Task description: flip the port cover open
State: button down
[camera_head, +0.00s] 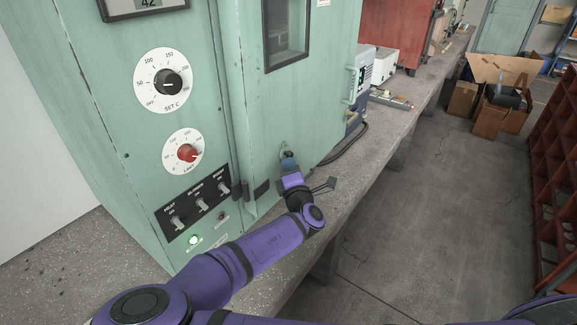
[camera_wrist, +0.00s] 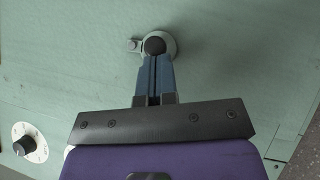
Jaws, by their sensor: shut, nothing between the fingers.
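The port cover (camera_wrist: 170,43) is a small round grey fitting on the pale green oven door (camera_head: 280,110). In the wrist view it has a dark round middle and a small tab with a screw at its left. Whether the dark middle is a knob or an opening, I cannot tell. My gripper (camera_wrist: 154,60) is shut with its blue fingers together and nothing between them. The fingertips are at the lower edge of the dark middle; whether they touch it is unclear. In the head view my gripper (camera_head: 288,160) is against the lower door and hides most of the port.
The oven's control panel with a white dial (camera_head: 150,80), a red-knobbed dial (camera_head: 170,150) and switches is left of the door. A blue instrument (camera_head: 358,80) and a black cable (camera_head: 345,148) lie farther along the concrete bench (camera_head: 385,150).

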jog(key=shift+w+d+f+n+y, duration=0.35)
jog(key=shift+w+d+n, duration=0.15)
jog(key=shift+w+d, duration=0.15)
jog(key=shift+w+d+f+n+t+y, duration=0.1)
jog(key=shift+w+n+t+y, duration=0.15)
jog(key=shift+n, duration=0.2)
jog(key=shift+w+d+n+t+y, duration=0.1)
jog(key=shift+n+t+y, duration=0.1)
jog(key=shift+n+t, duration=0.2)
jog(key=shift+w+d+r, duration=0.2)
jog(key=shift+w+d, duration=0.3)
jog(key=shift+w, duration=0.2)
jog(key=shift+w+d+n+t+y, duration=0.25)
jog(key=shift+n+y, duration=0.25)
jog(key=shift+n, duration=0.25)
jog(key=shift+w+d+r, duration=0.1)
jog(key=shift+w+r, duration=0.1)
jog(key=shift+r, duration=0.1)
jog(key=shift+f, duration=0.1)
